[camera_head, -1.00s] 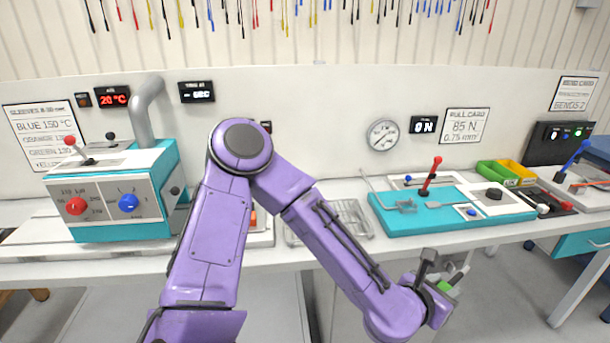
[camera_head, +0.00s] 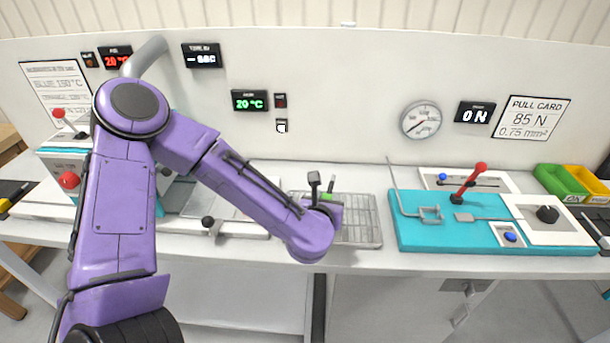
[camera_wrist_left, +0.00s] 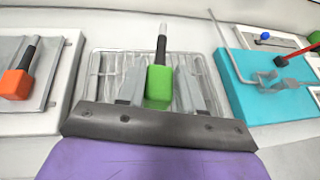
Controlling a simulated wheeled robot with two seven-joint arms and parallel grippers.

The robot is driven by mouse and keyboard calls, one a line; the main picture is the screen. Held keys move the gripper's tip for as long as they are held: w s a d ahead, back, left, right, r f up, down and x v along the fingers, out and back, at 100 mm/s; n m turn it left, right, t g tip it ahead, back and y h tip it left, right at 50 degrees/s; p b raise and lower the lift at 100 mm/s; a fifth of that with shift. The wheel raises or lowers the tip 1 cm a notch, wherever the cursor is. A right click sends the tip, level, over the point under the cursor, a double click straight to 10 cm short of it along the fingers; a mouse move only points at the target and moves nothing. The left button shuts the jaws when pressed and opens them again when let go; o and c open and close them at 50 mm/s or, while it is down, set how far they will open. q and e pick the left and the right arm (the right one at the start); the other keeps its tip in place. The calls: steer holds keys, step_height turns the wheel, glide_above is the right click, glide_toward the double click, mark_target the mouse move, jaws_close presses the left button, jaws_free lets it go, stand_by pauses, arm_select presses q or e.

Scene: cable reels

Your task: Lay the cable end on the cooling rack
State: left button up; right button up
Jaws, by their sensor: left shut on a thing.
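The cooling rack (camera_head: 362,222) is a wire tray on the bench, between the white plate and the teal pull station. My left gripper (camera_head: 322,190) is over the rack's left part in the head view. In the left wrist view, my left gripper (camera_wrist_left: 158,90) is shut on the cable end (camera_wrist_left: 159,86), a green block with a grey and black stem pointing away. The green also shows small in the head view (camera_head: 327,197). The rack's wires (camera_wrist_left: 108,68) show behind and on both sides of it. I cannot tell whether the cable end touches the rack. My right gripper is not in view.
The teal pull station (camera_head: 420,234) with a red lever stands right of the rack. A white plate (camera_head: 185,224) with a black knob lies left. An orange block with a dark stem (camera_wrist_left: 18,80) lies on it in the wrist view. Green and yellow bins (camera_head: 560,181) are far right.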

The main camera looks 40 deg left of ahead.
arm_select(q)
steer(key=s+a+r+n+g+y+p, duration=0.1)
steer(key=a+r+n+y, duration=0.1)
steer(key=a, duration=0.2)
step_height(320, 180, down, 7)
steer(key=b, duration=0.4)
steer(key=shift+a+r, duration=0.1)
steer(key=shift+r, duration=0.1)
steer(key=shift+f+b, duration=0.35)
steer(key=shift+s+r, duration=0.1)
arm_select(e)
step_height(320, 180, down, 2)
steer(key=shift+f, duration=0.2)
arm_select(q)
steer(key=shift+b, duration=0.35)
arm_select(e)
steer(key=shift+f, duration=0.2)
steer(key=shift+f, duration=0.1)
